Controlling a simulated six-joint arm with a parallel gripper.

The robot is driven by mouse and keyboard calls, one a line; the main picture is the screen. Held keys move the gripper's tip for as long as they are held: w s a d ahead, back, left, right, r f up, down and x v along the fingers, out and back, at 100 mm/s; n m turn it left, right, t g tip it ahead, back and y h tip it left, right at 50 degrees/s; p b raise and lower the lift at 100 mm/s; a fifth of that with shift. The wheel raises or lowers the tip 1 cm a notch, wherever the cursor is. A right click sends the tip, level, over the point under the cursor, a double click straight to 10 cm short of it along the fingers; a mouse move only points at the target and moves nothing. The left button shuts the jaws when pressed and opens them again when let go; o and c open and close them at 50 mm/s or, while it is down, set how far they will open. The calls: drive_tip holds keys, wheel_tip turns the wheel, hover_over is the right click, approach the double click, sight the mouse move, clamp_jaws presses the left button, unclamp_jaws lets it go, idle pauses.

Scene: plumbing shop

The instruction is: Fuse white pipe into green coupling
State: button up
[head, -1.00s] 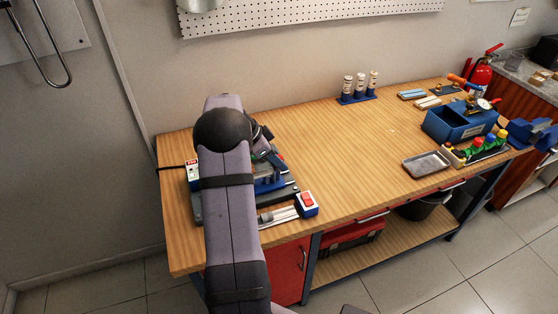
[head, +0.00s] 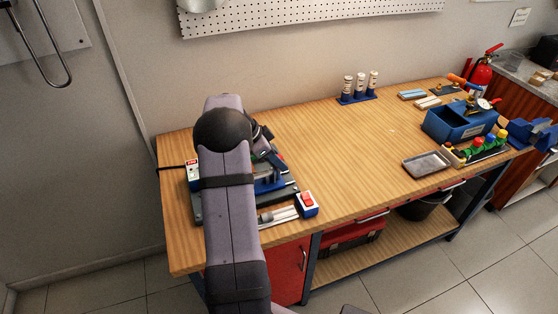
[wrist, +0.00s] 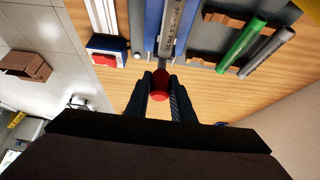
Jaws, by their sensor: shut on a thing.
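In the wrist view my gripper (wrist: 160,98) is shut on a red round-ended handle (wrist: 159,96). The handle is in line with a grey shaft (wrist: 168,42) that runs along a blue rail (wrist: 153,25). In the head view my gripper is mostly hidden behind my own arm, over the blue fixture (head: 268,186) at the left end of the bench. A green rod (wrist: 240,45) and a grey rod (wrist: 268,52) lie side by side in brown holders, right of the rail. I cannot make out the white pipe and green coupling as a joined pair.
A white and blue switch box with a red button (head: 308,203) stands at the bench's front edge, beside pale bars (head: 278,215). A metal tray (head: 427,163) and a blue toolbox (head: 458,125) are at the right. The middle of the bench is clear.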

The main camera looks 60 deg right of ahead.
drive_tip(key=shift+w+f, duration=0.1)
drive_tip(key=shift+f, duration=0.05)
drive_tip(key=shift+s+d, duration=0.8)
drive_tip(key=shift+s, duration=0.15)
drive_tip(key=shift+w+a+b, duration=1.35)
drive_tip(key=shift+w+a, duration=0.15)
drive_tip(key=shift+w, duration=0.05)
drive_tip(key=shift+d+r, duration=0.1)
drive_tip(key=shift+r, duration=0.1)
idle(5.2)
